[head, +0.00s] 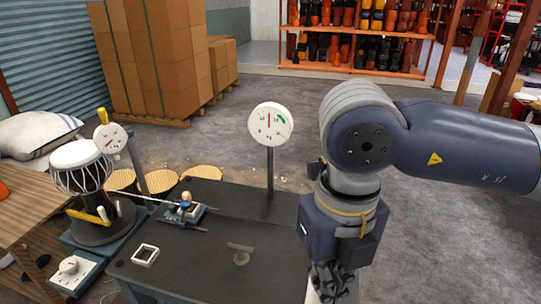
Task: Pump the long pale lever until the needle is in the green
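A round white gauge (270,124) stands on a dark post at the back of the dark workbench. Its red needle points nearly straight up, to the left of the green band at the dial's upper right. My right gripper (328,284) points down at the bench's front right. A pale strip (312,293) shows beside and below its dark fingers, mostly hidden by the gripper. It may be the long pale lever, but I cannot tell, nor whether the fingers hold it. My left gripper is out of view.
A goblet drum (81,168) stands on a dark stand at left, with a smaller white dial (110,138) beside it. A small clamp-like device (185,209) and a square-framed block (145,255) sit on the bench (210,270). A knob box (72,272) is lower left.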

